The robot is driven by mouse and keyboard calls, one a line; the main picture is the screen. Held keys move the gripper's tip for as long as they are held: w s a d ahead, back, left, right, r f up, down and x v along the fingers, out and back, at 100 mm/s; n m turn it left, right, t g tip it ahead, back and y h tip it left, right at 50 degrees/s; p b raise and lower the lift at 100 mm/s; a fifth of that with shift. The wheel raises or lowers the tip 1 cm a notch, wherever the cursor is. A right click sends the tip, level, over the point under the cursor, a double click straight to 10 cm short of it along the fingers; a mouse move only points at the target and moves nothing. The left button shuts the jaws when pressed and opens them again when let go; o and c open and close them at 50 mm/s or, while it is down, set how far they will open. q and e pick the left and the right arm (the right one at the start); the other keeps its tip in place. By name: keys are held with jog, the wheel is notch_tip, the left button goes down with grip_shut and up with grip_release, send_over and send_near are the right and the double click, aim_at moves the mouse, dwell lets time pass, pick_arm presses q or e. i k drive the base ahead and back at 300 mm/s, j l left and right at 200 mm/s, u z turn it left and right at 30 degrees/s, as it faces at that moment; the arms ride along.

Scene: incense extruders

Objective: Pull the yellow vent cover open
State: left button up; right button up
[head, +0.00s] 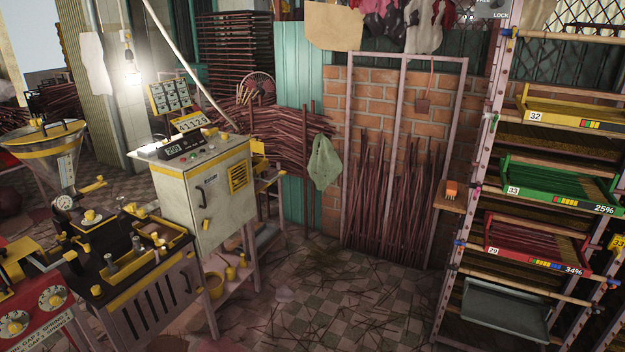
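The yellow vent cover (238,177) is a small slatted square on the right-hand face of the pale control cabinet (217,208), left of the picture's middle. It looks flush with the cabinet face; any hinge is too small to tell. Neither of my grippers is in view.
A black and yellow machine (150,300) stands in front and to the left of the cabinet. A rack with numbered trays (565,190) stands at the right. Incense bundles (385,215) lean on the brick wall. The tiled floor (350,290) between is mostly clear, with scattered sticks.

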aim_at(236, 182)
jog(key=i+l+u, duration=0.15)
jog(key=i+u, duration=0.2)
jog(key=i+l+u, duration=0.25)
jog(key=i+u, duration=0.15)
